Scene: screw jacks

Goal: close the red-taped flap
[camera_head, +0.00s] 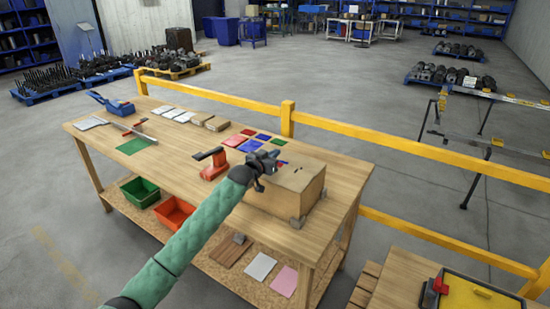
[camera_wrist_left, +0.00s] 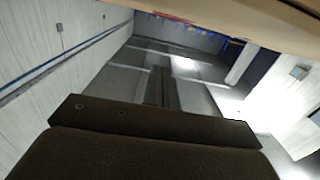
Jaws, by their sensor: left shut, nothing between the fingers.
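A brown cardboard box (camera_head: 283,195) stands at the right end of the wooden workbench. My left gripper (camera_head: 272,162) is shut and empty at the top of the box, over its back left edge. A small red and blue patch shows beside the gripper; I cannot tell whether it is the tape. The gripper and forearm hide part of the box top, so I cannot tell how far the flap stands open. In the left wrist view, a tan panel (camera_wrist_left: 225,15) with a reddish strip along its edge crosses the top. My right gripper is not in view.
A red tape dispenser-like tool (camera_head: 214,166) stands left of the box. Coloured cards, packets and a green mat (camera_head: 134,146) lie further left on the workbench (camera_head: 185,161). A yellow rail (camera_head: 215,96) runs behind it. A table with a yellow-topped case (camera_head: 478,296) is at lower right.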

